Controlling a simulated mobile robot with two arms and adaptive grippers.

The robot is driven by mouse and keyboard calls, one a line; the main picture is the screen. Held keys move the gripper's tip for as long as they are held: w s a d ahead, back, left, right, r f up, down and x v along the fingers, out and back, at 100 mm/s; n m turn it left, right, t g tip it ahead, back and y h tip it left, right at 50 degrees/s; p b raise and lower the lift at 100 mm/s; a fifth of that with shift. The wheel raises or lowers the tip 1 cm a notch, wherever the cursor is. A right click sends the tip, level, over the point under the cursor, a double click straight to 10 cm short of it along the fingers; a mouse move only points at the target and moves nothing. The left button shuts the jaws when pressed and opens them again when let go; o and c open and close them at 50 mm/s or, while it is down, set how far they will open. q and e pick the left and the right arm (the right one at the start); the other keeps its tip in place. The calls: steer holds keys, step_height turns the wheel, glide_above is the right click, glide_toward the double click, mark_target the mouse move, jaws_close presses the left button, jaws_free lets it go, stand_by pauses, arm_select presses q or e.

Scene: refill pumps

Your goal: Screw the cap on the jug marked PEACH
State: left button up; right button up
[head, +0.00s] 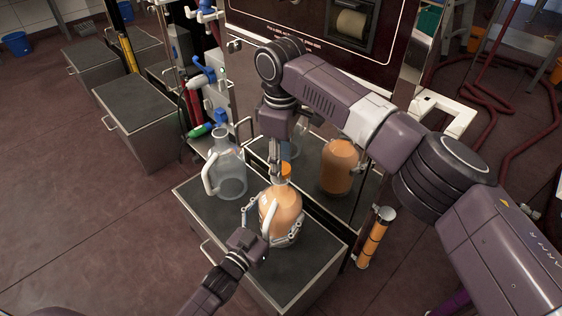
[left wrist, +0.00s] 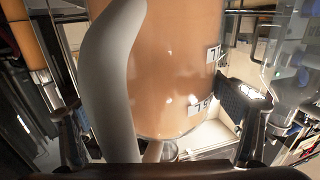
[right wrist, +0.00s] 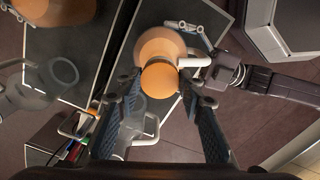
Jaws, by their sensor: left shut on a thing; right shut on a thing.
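The jug of peach-orange liquid (head: 287,214) stands on the dark-topped cabinet (head: 222,227). Its white handle (left wrist: 108,80) and small partial labels show in the left wrist view; I cannot read PEACH. My left gripper (head: 268,226) is shut around the jug's body, a finger on either side. An orange cap (head: 286,169) is at the jug's mouth, and my right gripper (head: 277,163) is shut on it from above. In the right wrist view the cap (right wrist: 160,79) sits between the fingertips, over the jug (right wrist: 161,43). The threads are hidden.
A clear jug (head: 229,172) with a white handle stands on the same cabinet, left of the peach jug. An orange cylinder (head: 375,238) is at right. Other cabinets (head: 140,110) stand at left.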

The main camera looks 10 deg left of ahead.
steer(key=shift+f, duration=0.4)
arm_select(q)
steer(key=c, duration=0.7)
arm_select(e)
steer(key=m, duration=0.4)
steer(key=shift+s+a+m, duration=0.1)
steer(key=shift+m, duration=0.3)
steer(key=m, duration=0.5)
steer(key=shift+m, duration=0.4)
steer(key=m, duration=0.6)
steer(key=shift+a, duration=0.1)
steer(key=m, duration=0.6)
steer(key=o, duration=0.7)
